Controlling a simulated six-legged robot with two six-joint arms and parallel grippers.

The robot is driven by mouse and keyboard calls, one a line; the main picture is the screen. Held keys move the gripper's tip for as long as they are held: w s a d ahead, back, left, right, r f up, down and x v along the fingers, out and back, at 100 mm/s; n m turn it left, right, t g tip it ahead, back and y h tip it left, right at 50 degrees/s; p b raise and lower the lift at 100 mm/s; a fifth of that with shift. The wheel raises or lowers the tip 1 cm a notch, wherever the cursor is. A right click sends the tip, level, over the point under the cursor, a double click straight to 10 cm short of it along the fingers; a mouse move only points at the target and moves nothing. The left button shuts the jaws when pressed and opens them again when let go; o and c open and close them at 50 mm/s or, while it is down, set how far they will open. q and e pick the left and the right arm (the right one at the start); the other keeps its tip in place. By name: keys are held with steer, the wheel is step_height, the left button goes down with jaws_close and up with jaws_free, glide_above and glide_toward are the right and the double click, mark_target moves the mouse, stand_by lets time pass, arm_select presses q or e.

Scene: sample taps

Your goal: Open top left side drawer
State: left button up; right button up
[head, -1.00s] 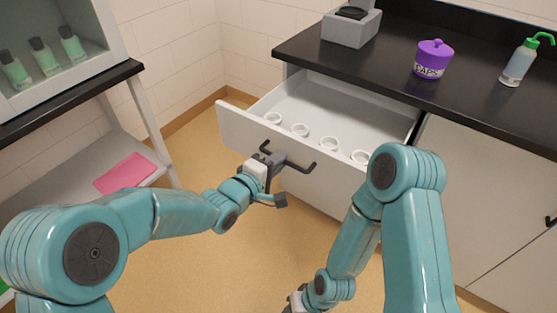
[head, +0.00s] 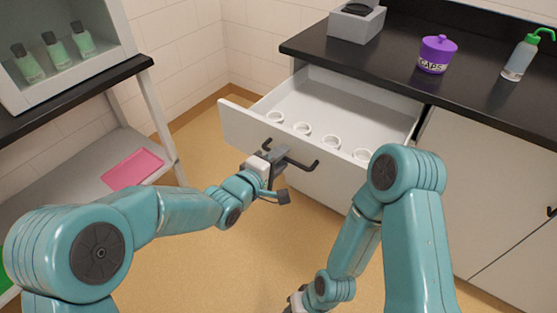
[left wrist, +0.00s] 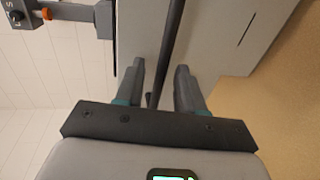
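The white top left drawer (head: 240,124) stands pulled out below the black counter in the head view, with its inside showing. Its dark bar handle (head: 302,164) is on the front panel. My left gripper (head: 268,160) is at the left end of this handle. In the left wrist view, the handle bar (left wrist: 172,35) runs between the two fingers of my left gripper (left wrist: 160,68), which stand apart with gaps beside the bar. My right gripper (head: 296,300) is low at the bottom edge, mostly cut off, so its fingers are hidden.
Several white rings (head: 302,129) lie in the drawer. A purple caps jar (head: 437,55), a green-topped bottle (head: 520,60) and a grey device (head: 356,24) stand on the counter (head: 400,65). A shelf with a pink tray (head: 132,169) is at left. Floor before the drawer is clear.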

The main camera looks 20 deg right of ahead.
arm_select(q)
steer(key=v, duration=1.6)
steer(key=shift+s+p, duration=0.15)
steer(key=shift+p, duration=0.15)
steer(key=shift+a, duration=0.1)
steer(key=s+a+f+n+g+y+p, duration=0.1)
steer(key=s+a+f+n+y+p, duration=0.15)
steer(key=a+f+p, duration=0.3)
steer(key=s+a+f+n+g+y+p, duration=0.1)
steer(key=a+f+n+y+p, duration=0.15)
steer(key=a+f+p, duration=0.3)
steer(key=s+a+f+m+g+y, duration=0.3)
steer(key=s+f+m+g, duration=0.4)
steer(key=s, duration=0.7)
step_height(320, 180, down, 2)
steer(key=a+m, duration=0.1)
steer(key=m, duration=0.2)
steer(key=shift+s+f+m, duration=0.15)
steer(key=shift+s+m, duration=0.15)
steer(key=shift+s, duration=0.05)
